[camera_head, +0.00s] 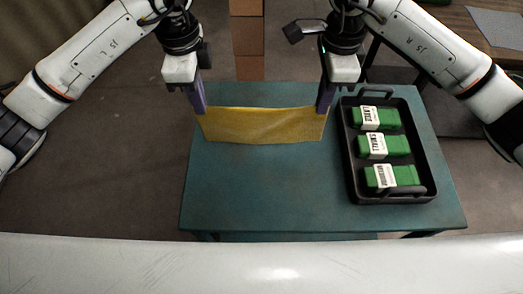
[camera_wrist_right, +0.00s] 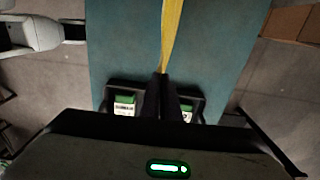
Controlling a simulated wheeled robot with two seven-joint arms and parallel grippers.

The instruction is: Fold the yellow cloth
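The yellow cloth (camera_head: 264,126) is stretched between my two grippers at the far side of the teal table (camera_head: 265,190). It hangs as a wide band, with its top edge nearly straight from one gripper to the other. My left gripper (camera_head: 199,108) is shut on the cloth's upper left corner. My right gripper (camera_head: 323,108) is shut on its upper right corner. In the right wrist view the cloth (camera_wrist_right: 171,35) shows edge-on as a narrow strip running from the shut fingertips (camera_wrist_right: 162,76). Whether its lower edge touches the table is hard to tell.
A black tray (camera_head: 348,165) with handles stands on the right of the table, close to my right gripper. It holds three green boxes (camera_head: 388,146) with white labels. The table's front and left are bare. A stack of brown boxes (camera_head: 248,40) stands behind the table.

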